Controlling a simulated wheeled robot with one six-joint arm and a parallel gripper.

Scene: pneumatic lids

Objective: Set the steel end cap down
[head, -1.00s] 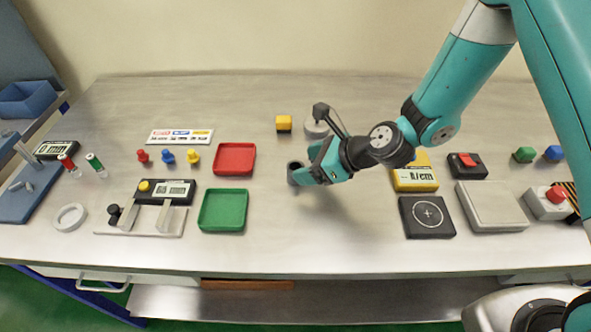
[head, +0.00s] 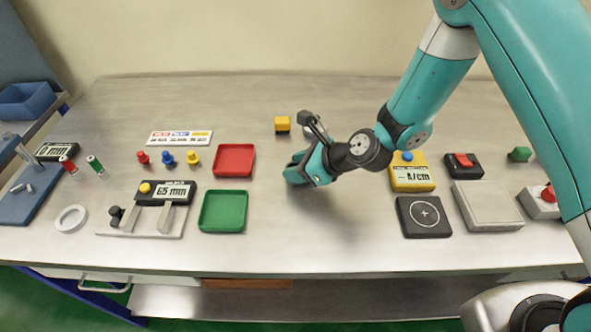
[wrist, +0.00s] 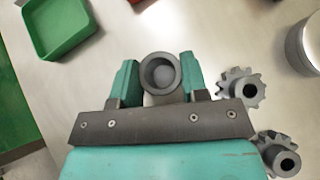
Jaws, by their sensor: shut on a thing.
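My gripper (wrist: 160,80) is shut on the steel end cap (wrist: 160,73), a dark grey round cup with a hollow in its top, held between the two teal fingers. In the head view my gripper (head: 296,175) is low over the middle of the table, right of the green tray (head: 222,211). The cap is hidden by my fingers there. I cannot tell whether its bottom touches the table.
Two grey gears (wrist: 240,88) lie close to the right of my fingers in the wrist view. A steel cylinder (wrist: 305,45) stands beyond them. A red tray (head: 234,160) and a black pad (head: 424,217) are on either side. The table's front middle is clear.

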